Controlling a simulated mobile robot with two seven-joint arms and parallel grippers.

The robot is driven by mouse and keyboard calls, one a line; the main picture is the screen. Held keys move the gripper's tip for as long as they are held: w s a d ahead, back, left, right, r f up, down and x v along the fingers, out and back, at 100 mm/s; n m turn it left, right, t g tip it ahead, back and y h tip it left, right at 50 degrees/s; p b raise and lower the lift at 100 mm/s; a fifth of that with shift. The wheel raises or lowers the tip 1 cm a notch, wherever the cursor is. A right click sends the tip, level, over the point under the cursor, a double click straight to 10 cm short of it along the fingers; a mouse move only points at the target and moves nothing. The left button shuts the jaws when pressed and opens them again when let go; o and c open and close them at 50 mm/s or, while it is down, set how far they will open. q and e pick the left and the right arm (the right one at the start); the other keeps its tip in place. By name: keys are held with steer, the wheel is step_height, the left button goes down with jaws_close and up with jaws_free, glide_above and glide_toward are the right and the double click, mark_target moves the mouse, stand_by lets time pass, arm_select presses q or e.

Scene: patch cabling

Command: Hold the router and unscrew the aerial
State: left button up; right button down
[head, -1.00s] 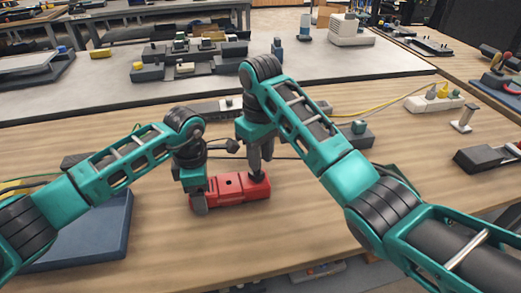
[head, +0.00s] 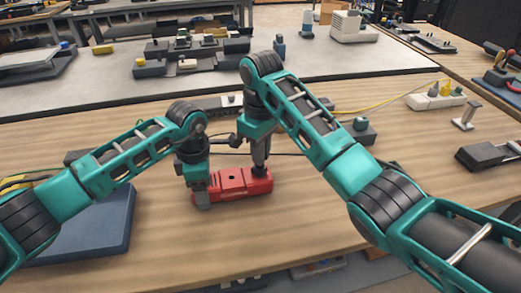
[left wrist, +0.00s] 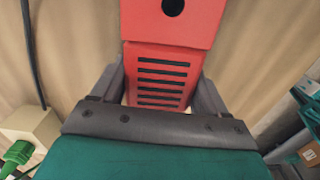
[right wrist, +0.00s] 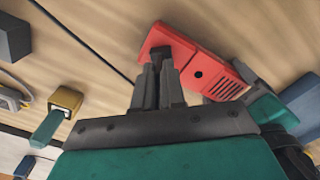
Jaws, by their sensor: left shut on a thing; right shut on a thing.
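The red router (head: 233,183) lies on the wooden table in the middle of the head view. My left gripper (head: 203,197) is shut on its left end, with one finger along each side of the slotted part, as the left wrist view (left wrist: 160,75) shows. My right gripper (head: 260,170) points down at the router's right end. In the right wrist view its fingers (right wrist: 158,85) are shut on the dark aerial (right wrist: 161,58), which stands at the end of the red router (right wrist: 200,65). The fingers hide much of the aerial.
A blue pad (head: 85,225) lies at the left front. A dark box with a green top (head: 360,130) stands right of my right arm. A white block with several plugs (head: 436,99) and a grey stand (head: 466,117) are farther right.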

steer(key=shift+w+d+f+n, duration=0.1)
steer(key=shift+f+n, duration=0.1)
steer(key=shift+n, duration=0.5)
steer(key=shift+w+d+f+n, duration=0.1)
steer(key=shift+f+n, duration=0.05)
steer(key=shift+n, duration=0.55)
steer(key=shift+a, duration=0.1)
steer(key=n, duration=0.3)
steer(key=shift+w+a+n, duration=0.1)
steer(key=shift+a+n, duration=0.1)
steer(key=shift+n, duration=0.2)
steer(key=shift+a+n, duration=0.2)
steer(key=shift+n, duration=0.5)
